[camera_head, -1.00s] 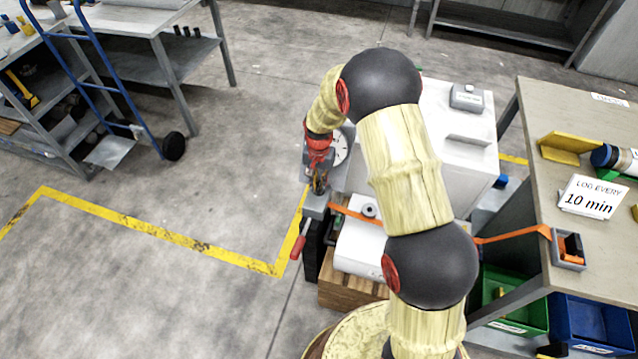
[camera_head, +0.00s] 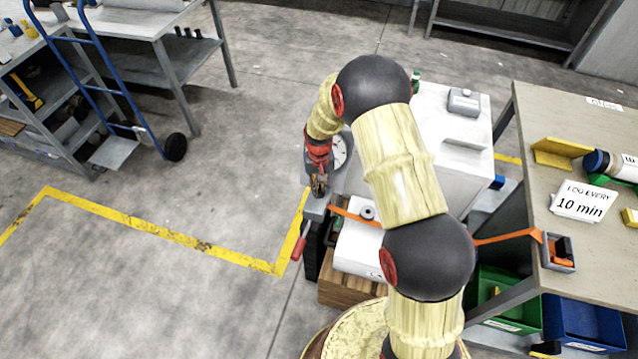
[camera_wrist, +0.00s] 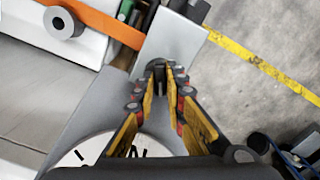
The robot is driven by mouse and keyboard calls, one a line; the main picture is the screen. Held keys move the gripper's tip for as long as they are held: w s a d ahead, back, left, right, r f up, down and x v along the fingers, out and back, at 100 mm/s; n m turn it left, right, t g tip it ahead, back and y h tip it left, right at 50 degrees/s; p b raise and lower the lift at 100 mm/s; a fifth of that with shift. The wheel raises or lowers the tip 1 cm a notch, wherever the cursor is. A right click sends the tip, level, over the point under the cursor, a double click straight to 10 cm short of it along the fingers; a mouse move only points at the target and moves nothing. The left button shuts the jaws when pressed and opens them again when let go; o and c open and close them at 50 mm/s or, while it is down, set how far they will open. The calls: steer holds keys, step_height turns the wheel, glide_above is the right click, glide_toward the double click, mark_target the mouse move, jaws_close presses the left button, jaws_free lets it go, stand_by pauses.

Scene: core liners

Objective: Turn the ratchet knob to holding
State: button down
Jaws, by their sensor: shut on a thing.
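My gripper (camera_head: 319,186) points down at a grey metal bracket (camera_head: 316,206) beside the white machine. In the wrist view my gripper (camera_wrist: 161,72) has its fingers closed around a small dark part, which looks like the ratchet knob (camera_wrist: 158,82). The fingers hide most of it, so its setting cannot be read. The grey plate (camera_wrist: 178,40) of the bracket lies under the fingertips. A white dial (camera_head: 341,150) with black marks is right beside the gripper; part of the dial also shows in the wrist view (camera_wrist: 95,152).
A red-handled lever (camera_head: 298,248) sticks out below the bracket. An orange strap (camera_head: 505,237) runs from the machine (camera_head: 462,125) to a buckle on the bench (camera_head: 575,95). Green (camera_head: 510,315) and blue (camera_head: 590,325) bins stand at lower right. Open floor lies to the left.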

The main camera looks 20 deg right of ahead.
mark_target(319, 188)
steer(key=n+p, duration=0.2)
steer(key=n, duration=0.4)
steer(key=shift+p, duration=0.4)
steer(key=n+p, duration=0.1)
steer(key=n, duration=0.5)
steer(key=shift+p, duration=0.4)
steer(key=shift+n, duration=0.3)
steer(key=c, duration=1.8)
jaws_free()
steer(key=shift+c, duration=0.2)
step_height(319, 188, up, 12)
